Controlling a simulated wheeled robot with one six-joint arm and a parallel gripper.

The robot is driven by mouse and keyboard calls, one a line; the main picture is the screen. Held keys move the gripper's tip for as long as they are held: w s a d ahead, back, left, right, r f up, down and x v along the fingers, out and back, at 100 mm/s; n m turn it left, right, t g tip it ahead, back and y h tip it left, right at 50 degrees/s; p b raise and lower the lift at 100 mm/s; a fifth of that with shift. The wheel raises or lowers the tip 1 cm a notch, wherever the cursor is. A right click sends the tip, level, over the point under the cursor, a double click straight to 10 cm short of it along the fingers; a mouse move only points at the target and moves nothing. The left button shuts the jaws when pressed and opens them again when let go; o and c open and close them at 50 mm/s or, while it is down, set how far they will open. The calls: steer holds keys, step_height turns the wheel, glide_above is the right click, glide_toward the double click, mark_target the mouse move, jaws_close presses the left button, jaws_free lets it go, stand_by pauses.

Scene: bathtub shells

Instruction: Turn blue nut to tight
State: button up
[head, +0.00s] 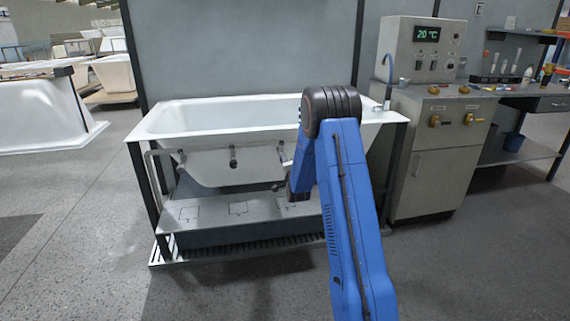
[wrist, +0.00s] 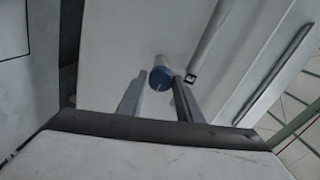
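The blue nut (wrist: 161,77) shows in the wrist view, under the white tub shell (wrist: 120,45), at the end of a pale pipe or fitting. My gripper (wrist: 160,86) is open, with one grey finger on each side of the nut in the picture. I cannot tell whether the fingertips reach around the nut or stop just short of it. No grip on it shows. In the head view the white bathtub (head: 215,115) rests in a dark frame, and my blue arm reaches toward its underside. The nut cannot be made out there.
A pale tube (wrist: 208,38) runs close to the right of the nut in the wrist view. In the head view, a shelf (head: 240,210) lies below the tub. A grey control cabinet (head: 425,150) stands at the right.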

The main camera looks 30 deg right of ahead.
steer(key=shift+o, duration=1.2)
steer(key=v, duration=1.7)
steer(key=shift+s, duration=0.25)
steer(key=shift+r, duration=0.1)
steer(key=s+a+r+n+g+y, duration=0.2)
steer(key=s+a+r+n+g, duration=0.1)
steer(key=s+a+r+n, duration=0.35)
steer(key=s+a+r+n+g+y, duration=0.1)
steer(key=s+a+r+n+g, duration=0.2)
steer(key=s+a+r, duration=0.35)
steer(key=s+a+n+g, duration=0.2)
steer(key=s+n, duration=0.1)
steer(key=s, duration=0.8)
steer(key=s+a+n+g+y, duration=0.1)
steer(key=s+a+n+g, duration=0.1)
steer(key=s, duration=1)
steer(key=s+a+n+g+y, duration=0.1)
steer(key=s+a+n, duration=0.3)
steer(key=s, duration=0.8)
steer(key=shift+a+g, duration=0.25)
steer(key=shift+g, duration=0.55)
